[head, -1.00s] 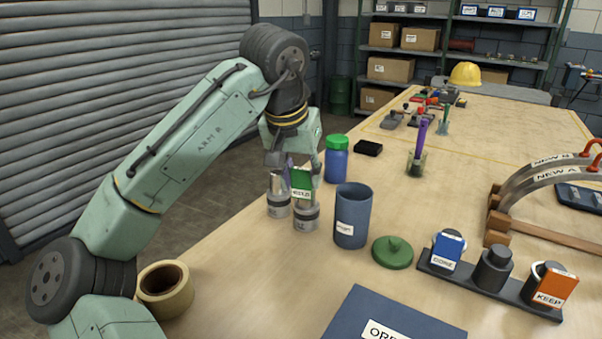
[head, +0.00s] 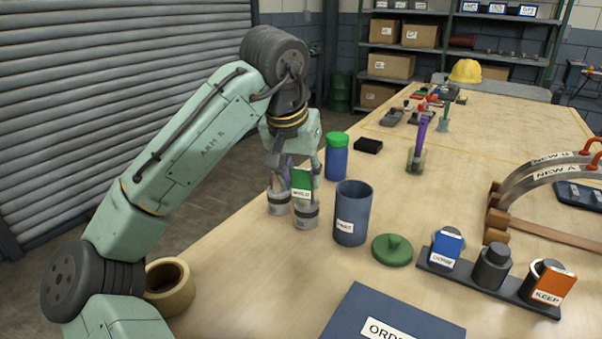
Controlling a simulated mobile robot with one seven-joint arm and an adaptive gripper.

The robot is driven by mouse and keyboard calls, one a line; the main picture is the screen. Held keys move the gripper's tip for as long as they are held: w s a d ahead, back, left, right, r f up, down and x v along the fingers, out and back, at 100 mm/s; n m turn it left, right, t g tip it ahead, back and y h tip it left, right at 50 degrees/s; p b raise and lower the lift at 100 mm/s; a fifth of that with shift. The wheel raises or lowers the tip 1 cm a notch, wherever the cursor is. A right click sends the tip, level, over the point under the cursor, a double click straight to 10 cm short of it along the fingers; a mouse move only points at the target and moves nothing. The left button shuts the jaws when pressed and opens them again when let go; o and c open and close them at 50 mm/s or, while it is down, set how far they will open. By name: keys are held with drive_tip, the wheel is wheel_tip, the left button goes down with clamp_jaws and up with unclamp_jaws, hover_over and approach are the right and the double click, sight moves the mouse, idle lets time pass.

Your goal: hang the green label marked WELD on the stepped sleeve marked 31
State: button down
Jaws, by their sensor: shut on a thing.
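My gripper (head: 295,170) points down at the table's left edge and is shut on the green label (head: 302,180). The label hangs upright with a white strip of writing at its bottom, too small to read surely. It is directly over or against the top of the right one of two grey stepped sleeves (head: 306,216). I cannot tell whether it touches or hangs on that sleeve. The left sleeve (head: 279,205) stands close beside it. The marks on both are too small to read. A bit of purple shows between the fingers, its nature unclear.
A blue-grey open canister (head: 352,215) stands just right of the sleeves, and a blue jar with a green lid (head: 336,160) behind. A green round lid (head: 392,250), a rack (head: 470,281) with blue and orange labels and a tape roll (head: 172,290) are nearer.

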sight(301, 197)
drive_tip(key=shift+f, duration=0.35)
drive_tip(key=shift+f+b, duration=0.7)
drive_tip(key=shift+f, duration=0.25)
drive_tip(key=shift+f, duration=0.15)
drive_tip(key=shift+f+b, duration=0.6)
drive_tip(key=shift+f, duration=0.3)
drive_tip(key=shift+f, duration=0.15)
drive_tip(key=c, duration=1)
unclamp_jaws()
